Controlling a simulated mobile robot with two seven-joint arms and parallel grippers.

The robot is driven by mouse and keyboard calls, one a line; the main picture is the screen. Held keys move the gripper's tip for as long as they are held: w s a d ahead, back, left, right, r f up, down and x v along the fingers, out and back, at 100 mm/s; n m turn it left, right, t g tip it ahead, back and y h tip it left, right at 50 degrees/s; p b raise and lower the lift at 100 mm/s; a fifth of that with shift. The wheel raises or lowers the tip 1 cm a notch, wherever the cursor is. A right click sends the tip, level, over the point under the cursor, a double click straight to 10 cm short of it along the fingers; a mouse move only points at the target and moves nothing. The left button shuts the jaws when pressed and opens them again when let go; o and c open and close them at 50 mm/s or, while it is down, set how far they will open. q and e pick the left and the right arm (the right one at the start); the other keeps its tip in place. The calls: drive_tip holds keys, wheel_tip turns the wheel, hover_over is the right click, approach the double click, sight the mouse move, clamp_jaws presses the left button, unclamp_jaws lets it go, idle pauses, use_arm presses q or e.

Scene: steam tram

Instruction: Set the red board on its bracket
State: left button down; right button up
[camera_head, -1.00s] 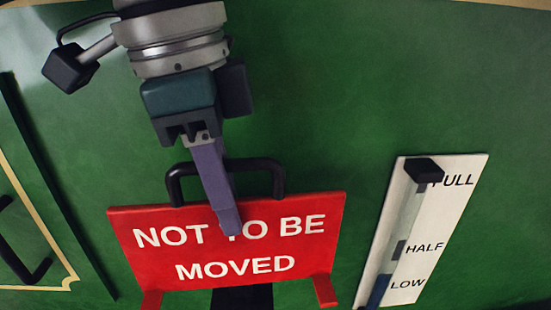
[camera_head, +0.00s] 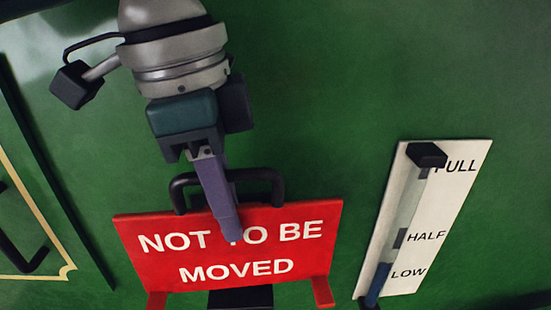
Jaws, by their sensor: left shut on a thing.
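The red board (camera_head: 160,262) reads "NOT TO BE MOVED" and has a black handle (camera_head: 275,182) on its top edge. It stands roughly upright in front of the green wall, with two red feet at its lower corners. My left gripper (camera_head: 224,222) comes down from above and is shut on the board at its top middle; a finger covers part of the lettering. A black part (camera_head: 240,297) shows below the board, between the feet; it may be the bracket. I cannot tell whether the board touches it. My right gripper is not in view.
A white gauge plate (camera_head: 448,200) marked FULL, HALF and LOW is on the wall to the right. A panel with yellow trim and a black handle (camera_head: 32,262) is at the left. The green wall (camera_head: 330,80) is bare above the board.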

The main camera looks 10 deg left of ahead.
use_arm(q)
drive_tip(key=shift+f+b, duration=0.35)
drive_tip(key=shift+f, duration=0.55)
drive_tip(key=c, duration=0.8)
unclamp_jaws()
drive_tip(key=shift+a+r+b, duration=0.1)
drive_tip(key=shift+r+b, duration=0.35)
drive_tip(key=shift+r, duration=0.05)
drive_tip(key=r+b, duration=0.1)
drive_tip(key=r, duration=0.1)
drive_tip(key=r+b, duration=0.1)
drive_tip(key=r, duration=0.2)
drive_tip(key=a+r+b, duration=0.1)
drive_tip(key=r, duration=0.1)
drive_tip(key=shift+s+r, duration=0.2)
drive_tip(key=shift+r, duration=0.1)
drive_tip(key=shift+a+r, duration=0.1)
drive_tip(key=shift+r, duration=0.5)
drive_tip(key=shift+s, duration=0.1)
